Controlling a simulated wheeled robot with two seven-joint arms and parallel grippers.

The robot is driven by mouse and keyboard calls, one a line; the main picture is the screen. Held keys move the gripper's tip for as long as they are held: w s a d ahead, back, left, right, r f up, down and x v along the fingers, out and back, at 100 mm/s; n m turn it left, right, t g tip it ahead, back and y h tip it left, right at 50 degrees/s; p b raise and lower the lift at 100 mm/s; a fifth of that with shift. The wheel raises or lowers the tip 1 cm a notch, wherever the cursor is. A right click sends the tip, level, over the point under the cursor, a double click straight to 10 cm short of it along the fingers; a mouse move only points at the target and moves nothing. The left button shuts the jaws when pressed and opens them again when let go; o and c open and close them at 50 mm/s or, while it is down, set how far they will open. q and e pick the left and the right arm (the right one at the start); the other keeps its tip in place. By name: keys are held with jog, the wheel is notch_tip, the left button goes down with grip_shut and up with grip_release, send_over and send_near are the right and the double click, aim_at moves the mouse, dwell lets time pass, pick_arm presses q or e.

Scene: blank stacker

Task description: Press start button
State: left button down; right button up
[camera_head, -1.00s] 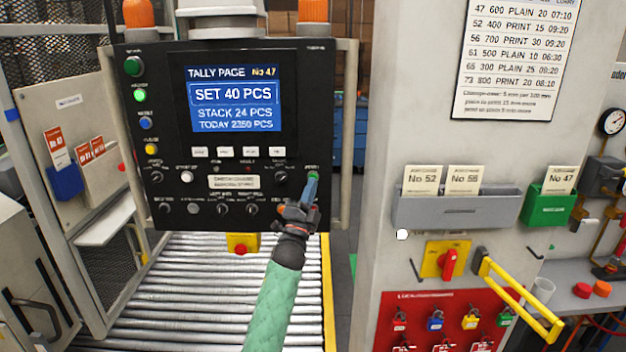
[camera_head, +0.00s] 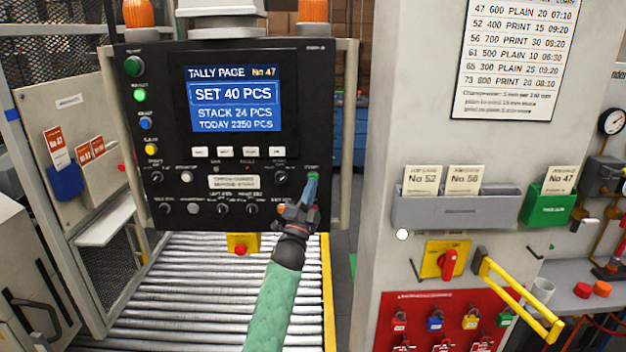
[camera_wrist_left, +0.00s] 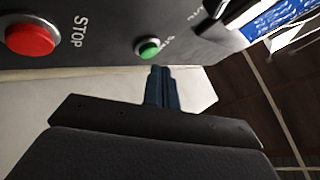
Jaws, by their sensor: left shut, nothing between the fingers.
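The control panel (camera_head: 165,100) stands upright over the rollers, its screen reading SET 40 PCS. My left gripper (camera_head: 312,184) is at the panel's lower right, its blue fingers shut and empty. The green button (camera_head: 314,175) shows just above the fingertips, partly covered by them. In the left wrist view the green button (camera_wrist_left: 149,48) has a partly readable label beside it, and the fingertips (camera_wrist_left: 160,68) sit just short of it in the picture. I cannot tell whether they touch. A red button marked STOP (camera_wrist_left: 30,38) is left of it there. My right gripper is not in view.
A yellow box with a red button (camera_head: 241,244) hangs under the panel above the roller conveyor (camera_head: 190,290). A grey pillar to the right carries a grey card holder (camera_head: 455,210), a yellow-backed red switch (camera_head: 447,262) and a yellow handle (camera_head: 525,300).

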pick_arm(q)
jog(key=shift+w, duration=0.1)
jog(key=shift+w+b, duration=0.3)
jog(key=shift+w, duration=0.05)
dwell(0.5)
